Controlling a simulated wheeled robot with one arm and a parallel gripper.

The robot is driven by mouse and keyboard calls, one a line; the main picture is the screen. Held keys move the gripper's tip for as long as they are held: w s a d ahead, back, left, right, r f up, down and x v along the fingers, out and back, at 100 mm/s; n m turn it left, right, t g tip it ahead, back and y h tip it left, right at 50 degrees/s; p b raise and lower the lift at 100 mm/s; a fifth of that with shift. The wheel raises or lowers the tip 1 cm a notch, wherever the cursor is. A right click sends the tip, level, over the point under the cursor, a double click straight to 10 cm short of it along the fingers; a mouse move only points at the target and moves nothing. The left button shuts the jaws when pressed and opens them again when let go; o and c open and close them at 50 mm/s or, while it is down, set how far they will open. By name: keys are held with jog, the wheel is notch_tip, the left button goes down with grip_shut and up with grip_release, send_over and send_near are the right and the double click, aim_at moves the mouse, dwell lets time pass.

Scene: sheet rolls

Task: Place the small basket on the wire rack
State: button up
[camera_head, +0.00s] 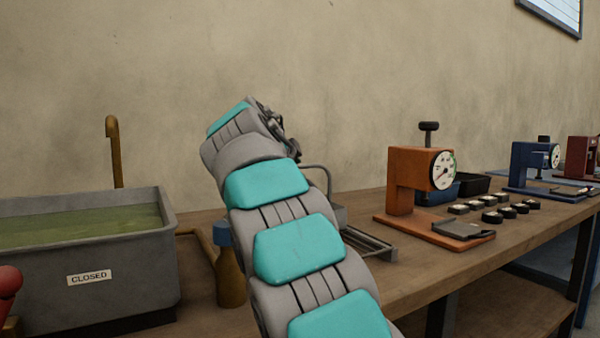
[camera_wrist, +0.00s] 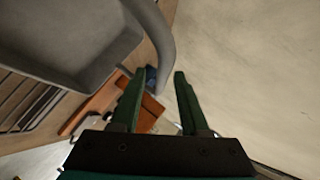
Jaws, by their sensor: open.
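The small basket (camera_head: 338,216) is grey with an arched handle (camera_head: 325,170); my arm hides most of it in the head view. The wire rack (camera_head: 372,245) lies on the bench just right of my arm, low beside the basket. In the wrist view the basket (camera_wrist: 75,40) fills the upper left, with rack bars (camera_wrist: 28,103) at the left edge. I cannot tell whether the basket rests on the rack. My gripper (camera_wrist: 160,75) is open, its green fingers apart. The handle (camera_wrist: 163,50) shows ahead of and between the fingertips; no grip on it shows.
A grey tank (camera_head: 115,265) of greenish liquid marked CLOSED stands left. A brown bottle with a blue top (camera_head: 229,275) is close left of my arm. An orange dial gauge (camera_head: 405,185) stands right of the rack, with several small round pieces (camera_head: 508,211) and a blue gauge (camera_head: 530,165) beyond.

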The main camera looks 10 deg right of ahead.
jog(key=b+v, duration=0.1)
jog(key=v, duration=0.8)
jog(key=shift+s+a, duration=0.15)
